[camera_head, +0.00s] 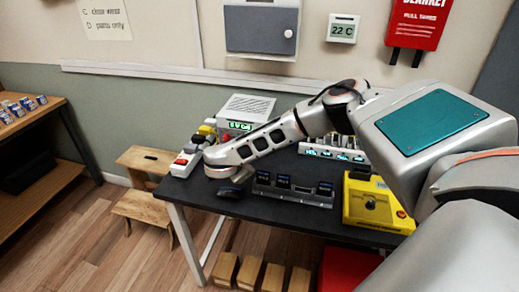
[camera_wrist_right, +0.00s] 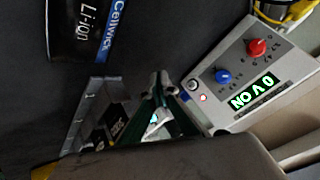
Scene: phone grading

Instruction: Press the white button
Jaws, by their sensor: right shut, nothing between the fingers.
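The grey-white box with a green-lit display (camera_head: 240,125) stands at the back left of the dark table, partly hidden by my right arm. In the right wrist view its panel (camera_wrist_right: 217,103) shows a red knob, a blue knob, the lit display and a small round whitish button (camera_wrist_right: 192,85) near the panel edge. My right gripper (camera_wrist_right: 164,84) is shut and empty, its tips just left of that button in the picture. I cannot tell whether they touch it. In the head view this gripper (camera_head: 231,190) is dark and low over the table's left part. My left gripper is out of view.
A white strip with a red switch (camera_head: 185,163) lies at the table's left end. A grey rack with dark modules (camera_head: 293,190) and a yellow box (camera_head: 375,207) stand to the right. A black Li-ion battery (camera_wrist_right: 92,30) lies near the gripper.

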